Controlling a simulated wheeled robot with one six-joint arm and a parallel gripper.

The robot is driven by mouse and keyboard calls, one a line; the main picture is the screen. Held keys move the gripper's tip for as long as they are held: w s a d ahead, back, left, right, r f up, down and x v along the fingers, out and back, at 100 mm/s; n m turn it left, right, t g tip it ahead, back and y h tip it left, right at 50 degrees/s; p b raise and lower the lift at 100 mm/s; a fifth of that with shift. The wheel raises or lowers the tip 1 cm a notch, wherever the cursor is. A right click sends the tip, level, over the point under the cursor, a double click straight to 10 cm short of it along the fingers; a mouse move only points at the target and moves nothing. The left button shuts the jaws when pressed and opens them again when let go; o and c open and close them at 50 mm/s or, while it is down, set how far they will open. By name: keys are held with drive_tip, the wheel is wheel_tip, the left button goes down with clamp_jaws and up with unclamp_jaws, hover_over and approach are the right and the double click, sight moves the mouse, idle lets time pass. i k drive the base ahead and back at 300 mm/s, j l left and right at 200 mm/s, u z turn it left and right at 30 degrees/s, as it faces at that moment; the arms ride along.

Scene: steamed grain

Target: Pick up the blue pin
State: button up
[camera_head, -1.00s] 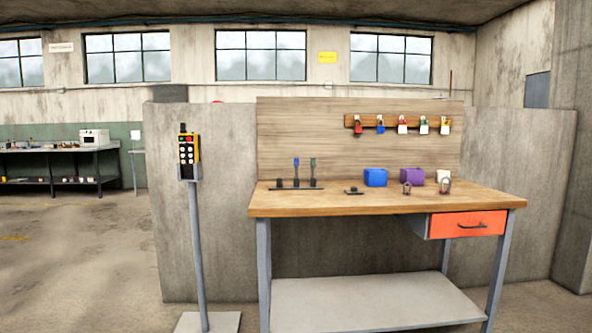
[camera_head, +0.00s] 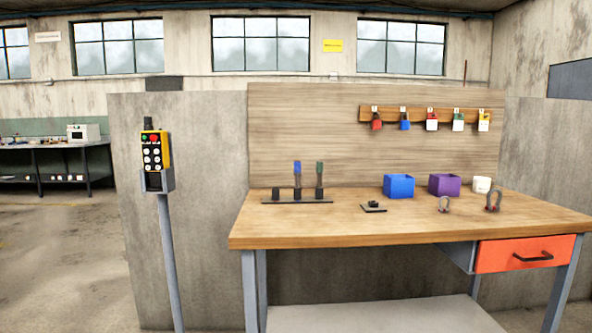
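The blue pin (camera_head: 297,170) stands upright in a dark holder strip (camera_head: 285,201) on the left part of the wooden workbench (camera_head: 330,228). Its upper part is blue and its lower part is dark. A similar pin with a dark green top (camera_head: 320,171) stands just to its right in the same strip. A short dark post (camera_head: 276,194) is at the strip's left end. My gripper is not in view.
On the bench are a small black base (camera_head: 373,208), a blue box (camera_head: 399,187), a purple box (camera_head: 445,185), a white cup (camera_head: 482,185) and two shackles (camera_head: 492,202). Padlocks hang on a rack (camera_head: 420,115). A control pendant (camera_head: 155,158) on a post stands left of the bench.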

sight(297, 164)
drive_tip(key=i+l, duration=0.1)
drive_tip(key=i, duration=0.7)
drive_tip(key=i+l, duration=0.1)
drive_tip(key=i, duration=0.75)
drive_tip(key=i+u, duration=0.1)
drive_tip(key=i, duration=0.7)
drive_tip(key=l, duration=0.1)
